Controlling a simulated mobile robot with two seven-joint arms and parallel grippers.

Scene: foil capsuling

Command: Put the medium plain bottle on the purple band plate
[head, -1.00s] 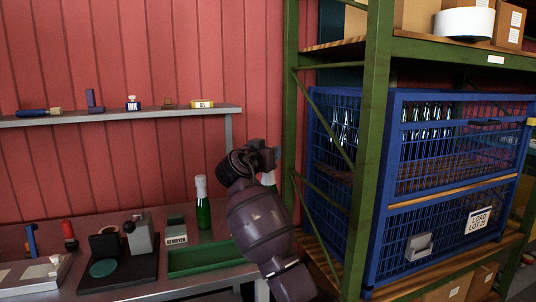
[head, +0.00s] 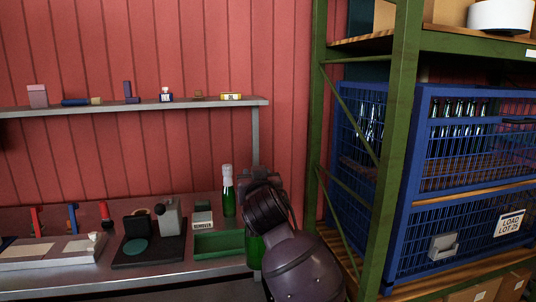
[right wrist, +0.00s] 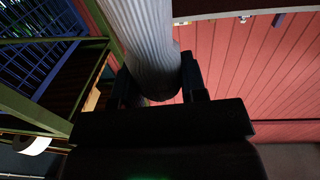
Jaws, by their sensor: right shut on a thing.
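My right gripper (head: 258,182) is at the right end of the bench, shut on a bottle. The green body of this held bottle (head: 255,250) shows below the gripper, in front of the green tray's right end. In the right wrist view a pleated pale sleeve (right wrist: 148,45) on it sits between the fingers (right wrist: 158,88). Another green bottle (head: 228,200) with a white top stands upright behind the tray, just left of my gripper. I cannot tell their sizes, and I make out no purple band plate. My left gripper is not in view.
The green tray (head: 221,254) lies on the bench. A wall shelf (head: 150,106) hangs above. A green rack post (head: 400,130) and blue cage (head: 410,190) stand right.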

